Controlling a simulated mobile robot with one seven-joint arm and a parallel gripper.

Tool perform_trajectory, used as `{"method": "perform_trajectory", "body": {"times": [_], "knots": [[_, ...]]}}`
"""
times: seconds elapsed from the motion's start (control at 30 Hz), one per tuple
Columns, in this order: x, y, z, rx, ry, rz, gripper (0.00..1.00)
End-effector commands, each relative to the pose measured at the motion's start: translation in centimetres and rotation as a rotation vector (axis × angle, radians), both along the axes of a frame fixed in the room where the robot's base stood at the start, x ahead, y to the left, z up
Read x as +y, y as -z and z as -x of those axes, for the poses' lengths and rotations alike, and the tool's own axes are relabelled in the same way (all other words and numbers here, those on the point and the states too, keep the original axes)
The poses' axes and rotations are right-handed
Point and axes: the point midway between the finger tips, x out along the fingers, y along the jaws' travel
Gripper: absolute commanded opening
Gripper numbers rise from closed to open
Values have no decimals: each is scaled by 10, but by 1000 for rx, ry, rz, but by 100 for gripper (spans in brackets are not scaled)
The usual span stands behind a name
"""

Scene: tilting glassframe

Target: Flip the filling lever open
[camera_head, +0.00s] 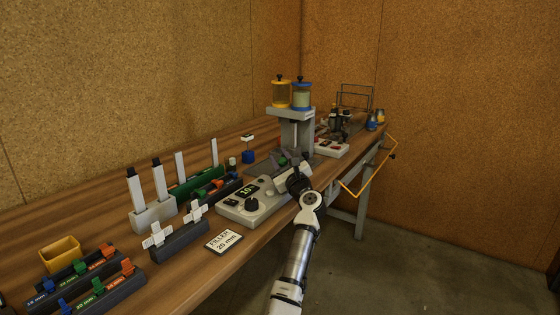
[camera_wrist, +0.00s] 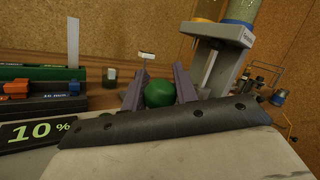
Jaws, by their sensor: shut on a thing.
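The filling lever's round green knob (camera_wrist: 159,94) shows in the wrist view between the two purple-grey fingers of my gripper (camera_wrist: 157,82), which is shut on it. A dark bar across the front hides the lower part of the knob and any shaft. In the head view my gripper (camera_head: 285,163) is at the filling station, just behind the control box and in front of the grey column (camera_head: 298,134). The column carries a yellow-lidded jar (camera_head: 281,94) and a blue-lidded jar (camera_head: 302,96). The lever is too small there to judge its angle.
The control box (camera_head: 252,204) has a lit display, reading 10 % in the wrist view (camera_wrist: 40,132). Left on the wooden bench are coloured-clip racks (camera_head: 98,292), a white-tube holder (camera_head: 153,214) and a yellow bin (camera_head: 60,254). Another device (camera_head: 338,126) stands behind right. The floor at right is clear.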

Motion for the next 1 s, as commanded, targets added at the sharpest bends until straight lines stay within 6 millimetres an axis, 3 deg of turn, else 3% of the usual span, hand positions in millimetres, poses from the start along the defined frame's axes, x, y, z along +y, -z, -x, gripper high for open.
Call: {"method": "perform_trajectory", "body": {"times": [0.07,0.1,0.23,0.67,1.0], "knots": [[0,1,0,1,0,1,0],[0,1,0,1,0,1,31],[0,1,0,1,0,1,48],[-3,3,7,0,0,1,50],[-26,20,60,0,3,3,50]]}}
